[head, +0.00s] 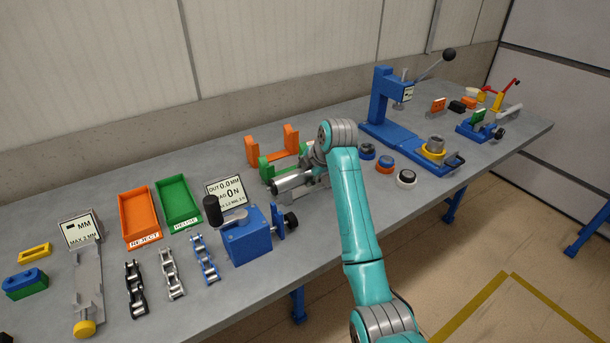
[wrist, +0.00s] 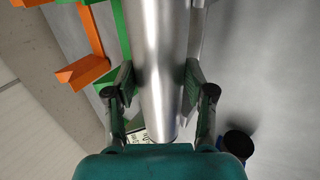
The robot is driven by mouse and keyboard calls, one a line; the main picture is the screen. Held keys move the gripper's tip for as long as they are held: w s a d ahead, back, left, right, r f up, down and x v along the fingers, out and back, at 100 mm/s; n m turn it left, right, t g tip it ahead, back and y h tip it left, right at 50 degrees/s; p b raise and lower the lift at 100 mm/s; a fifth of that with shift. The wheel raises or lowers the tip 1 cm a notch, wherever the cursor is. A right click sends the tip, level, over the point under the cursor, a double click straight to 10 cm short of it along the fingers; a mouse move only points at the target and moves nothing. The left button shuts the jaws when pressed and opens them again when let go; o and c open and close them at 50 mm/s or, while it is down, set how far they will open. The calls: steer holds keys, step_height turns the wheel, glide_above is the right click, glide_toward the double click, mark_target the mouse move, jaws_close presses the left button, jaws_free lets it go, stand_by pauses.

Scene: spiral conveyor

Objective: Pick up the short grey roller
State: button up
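A shiny grey roller (head: 290,181) lies lengthwise at the front of the roller stands near the middle of the bench. It fills the middle of the wrist view (wrist: 162,65). My gripper (wrist: 156,82) is over it, with one dark finger pad on each side. Both pads appear very close to the roller's sides; whether they press on it I cannot tell. In the head view my arm and wrist hide part of the roller and the fingers.
Beside the roller are a green stand (head: 268,166) and an orange stand (head: 262,156). A blue fixture with a black knob (head: 245,240) is close to the left. The bench's front edge is near.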

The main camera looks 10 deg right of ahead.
jaws_close()
steer(key=shift+r, duration=0.1)
